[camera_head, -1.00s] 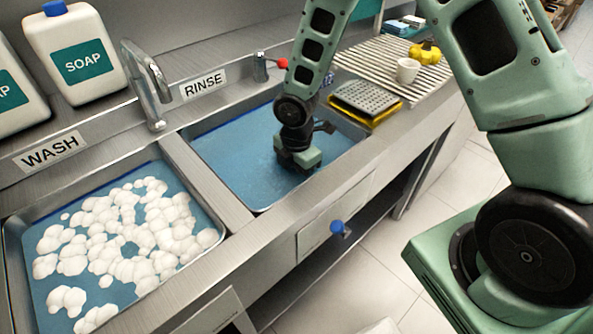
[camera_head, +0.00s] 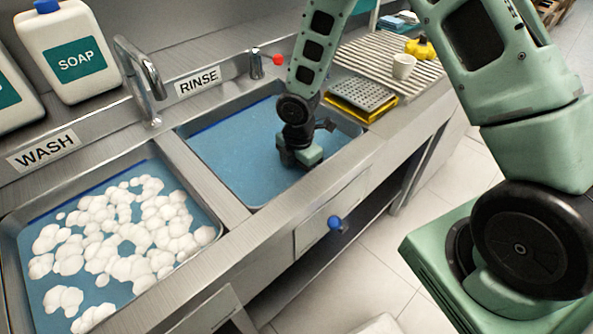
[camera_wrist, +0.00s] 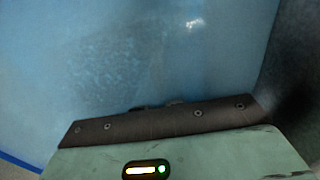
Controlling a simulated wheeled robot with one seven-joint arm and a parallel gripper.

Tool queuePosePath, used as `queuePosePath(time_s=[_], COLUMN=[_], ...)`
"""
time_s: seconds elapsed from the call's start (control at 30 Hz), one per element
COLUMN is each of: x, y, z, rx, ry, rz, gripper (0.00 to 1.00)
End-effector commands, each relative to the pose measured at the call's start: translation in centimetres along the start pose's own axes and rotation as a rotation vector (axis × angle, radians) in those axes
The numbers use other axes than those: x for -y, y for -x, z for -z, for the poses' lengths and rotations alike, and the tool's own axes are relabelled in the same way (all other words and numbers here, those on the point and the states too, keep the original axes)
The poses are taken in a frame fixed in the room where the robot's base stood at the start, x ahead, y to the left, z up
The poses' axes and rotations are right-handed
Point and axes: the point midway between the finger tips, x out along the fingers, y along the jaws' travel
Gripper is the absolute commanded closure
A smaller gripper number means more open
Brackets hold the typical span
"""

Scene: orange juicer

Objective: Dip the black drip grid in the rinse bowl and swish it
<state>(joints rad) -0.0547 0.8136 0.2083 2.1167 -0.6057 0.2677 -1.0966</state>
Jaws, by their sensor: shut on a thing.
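My gripper (camera_head: 298,160) points down into this water near the basin's front right side. Its jaws are below the surface and mostly hidden. In the wrist view, the dark front edge of my gripper (camera_wrist: 165,121) lies across the lower part, with blue water beyond it. A faint mottled dark patch shows in the water there. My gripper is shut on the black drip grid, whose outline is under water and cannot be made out.
The wash basin (camera_head: 18,255) with white foam lies to the left. A tap (camera_head: 140,75) stands behind the divider. A soap bottle (camera_head: 75,60) stands at the back left.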

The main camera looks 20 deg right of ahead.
Motion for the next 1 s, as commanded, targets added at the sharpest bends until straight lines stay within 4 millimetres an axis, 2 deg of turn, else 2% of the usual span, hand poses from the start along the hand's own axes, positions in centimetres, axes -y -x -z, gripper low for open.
queuePosePath(time_s=[0.3, 0.47, 0.63, 0.9, 1.0], x=[0.0, 0.0, 0.0, 0.0, 0.0], y=[-0.1, 0.0, 0.1, 0.2, 0.1], z=[3.5, 3.9, 3.0, 0.0, -0.5], rx=[0.000, 0.000, 0.000, 0.000, 0.000], ry=[0.003, 0.001, -0.002, -0.002, 0.000], rz=[-0.001, 0.000, 0.000, 0.000, -0.001], gripper=[1.00, 1.00, 1.00, 1.00, 1.00])
